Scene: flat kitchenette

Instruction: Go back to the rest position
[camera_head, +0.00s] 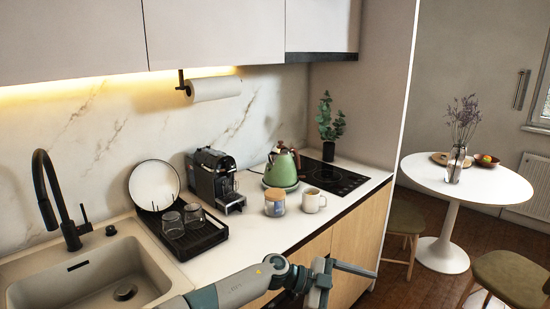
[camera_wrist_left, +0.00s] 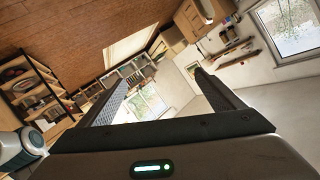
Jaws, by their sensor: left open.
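My left gripper (camera_head: 345,273) is at the bottom of the head view, in front of the counter's front edge and the wooden cabinet fronts. Its arm comes in low from the left. In the left wrist view its two fingers (camera_wrist_left: 160,78) stand wide apart with nothing between them. That view looks out over the room, tilted, with a window and shelves beyond the fingers. My right gripper is in neither view.
The counter (camera_head: 292,228) holds a sink (camera_head: 95,270), a drying tray (camera_head: 203,238) with glasses, a coffee machine (camera_head: 212,180), a green kettle (camera_head: 282,167), a jar (camera_head: 275,203) and a mug (camera_head: 312,201). A round table (camera_head: 480,186) and stools (camera_head: 513,277) stand right.

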